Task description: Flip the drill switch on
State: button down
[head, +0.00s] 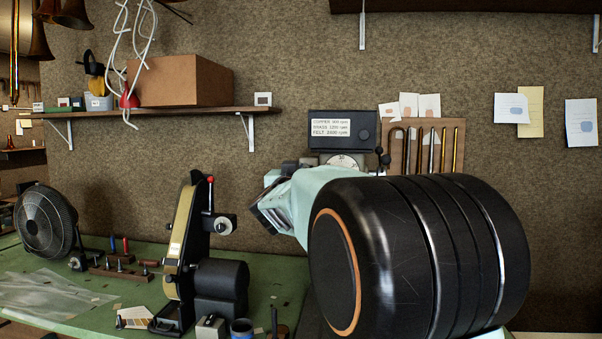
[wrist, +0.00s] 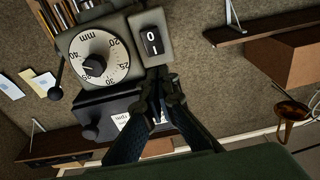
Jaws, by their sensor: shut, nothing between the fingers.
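The drill's switch (wrist: 152,42) is a black rocker marked 0 and I on a grey plate, seen in the wrist view. Which side is pressed in is not clear. Beside it is the drill's round depth dial (wrist: 97,60), marked in mm. My gripper (wrist: 160,77) is shut and empty, its fingertips close to the I end of the switch plate. I cannot tell whether they touch it. In the head view the drill's dial (head: 345,161) shows behind my arm, below a dark speed-label box (head: 343,130). My arm hides the switch and fingertips there.
A belt grinder (head: 187,255) stands on the green bench (head: 92,325) left of my arm. A fan (head: 46,222) is at the far left. A wall shelf (head: 190,111) holds a cardboard box (head: 183,81). A rod rack (head: 459,146) hangs right of the drill.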

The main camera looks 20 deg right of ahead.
jog(key=s+a+r, duration=0.1)
jog(key=s+a, duration=0.3)
jog(key=s, duration=0.2)
jog(key=shift+s+r, duration=0.2)
jog(key=shift+s, duration=0.1)
